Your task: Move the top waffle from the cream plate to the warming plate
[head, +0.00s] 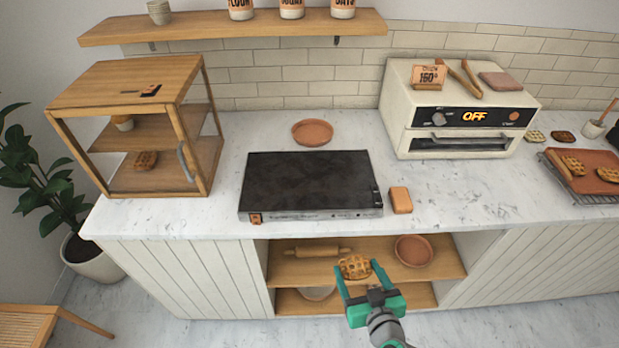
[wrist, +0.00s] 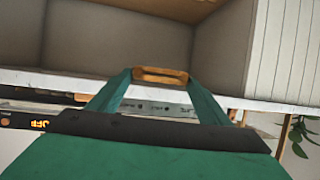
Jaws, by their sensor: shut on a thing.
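My gripper (head: 357,271) is shut on a golden waffle (head: 354,266), held in front of the counter, before the open lower shelves. In the wrist view the waffle (wrist: 160,75) sits edge-on between the two green fingertips (wrist: 160,73). The warming plate appears to be the flat black appliance (head: 310,180) on the counter, behind and above my gripper; its top is bare. A pale rounded dish (head: 318,293) shows partly on the bottom shelf; I cannot tell if it is the cream plate.
An orange-brown block (head: 400,200) lies right of the black appliance, a terracotta dish (head: 312,132) behind it. A wooden cabinet (head: 130,125) stands left, a cream oven (head: 455,110) reading OFF right. More waffles (head: 573,165) are far right. The counter edge (head: 180,232) is close.

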